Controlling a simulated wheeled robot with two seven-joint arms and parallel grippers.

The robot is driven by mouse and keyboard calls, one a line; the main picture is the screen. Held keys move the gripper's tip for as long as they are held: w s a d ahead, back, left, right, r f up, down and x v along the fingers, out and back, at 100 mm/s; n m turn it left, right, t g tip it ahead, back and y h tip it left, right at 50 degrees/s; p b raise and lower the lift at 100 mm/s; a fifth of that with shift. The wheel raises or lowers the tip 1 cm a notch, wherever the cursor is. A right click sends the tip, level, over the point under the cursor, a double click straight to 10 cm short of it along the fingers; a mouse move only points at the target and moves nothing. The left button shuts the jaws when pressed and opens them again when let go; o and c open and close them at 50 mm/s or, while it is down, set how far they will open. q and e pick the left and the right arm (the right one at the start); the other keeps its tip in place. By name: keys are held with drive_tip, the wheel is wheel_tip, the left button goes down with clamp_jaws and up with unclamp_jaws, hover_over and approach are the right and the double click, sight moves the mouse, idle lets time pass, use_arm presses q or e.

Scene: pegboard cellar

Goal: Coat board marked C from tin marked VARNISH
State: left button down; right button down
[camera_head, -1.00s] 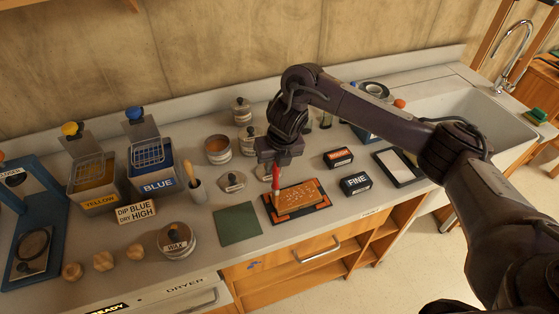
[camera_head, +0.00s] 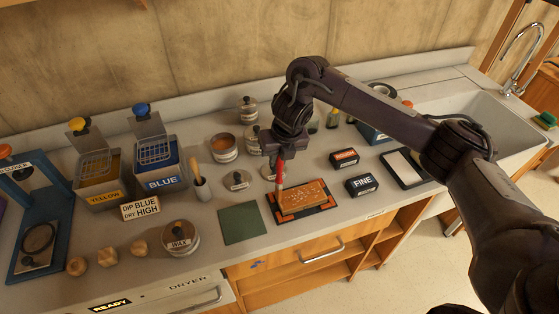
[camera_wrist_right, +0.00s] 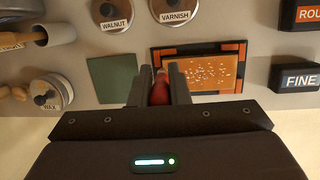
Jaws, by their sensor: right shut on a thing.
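An orange-brown board (camera_head: 308,196) lies in a black and orange holder (camera_head: 331,203) on the counter. Pale specks cover part of its top. I cannot read a letter on it. My right gripper (camera_head: 281,158) is shut on a red-handled brush (camera_head: 280,172), held upright above the left part of the board. I cannot tell whether its tip touches. In the right wrist view the brush (camera_wrist_right: 159,92) sits between the fingers. The lidded tin marked VARNISH (camera_wrist_right: 175,14) stands behind the board; the gripper partly hides it in the head view. My left gripper is not in view.
A WALNUT tin (camera_head: 237,181) and an open tin (camera_head: 223,147) stand behind left. A green pad (camera_head: 243,223) lies left of the holder, and a WAX tin (camera_head: 179,239) farther left. Black blocks, one marked FINE (camera_head: 361,186), stand right. The sink (camera_head: 470,115) is far right.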

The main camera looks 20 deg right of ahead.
drive_tip(key=shift+d, duration=0.55)
drive_tip(key=shift+f+b, duration=0.35)
drive_tip(key=shift+d, duration=0.1)
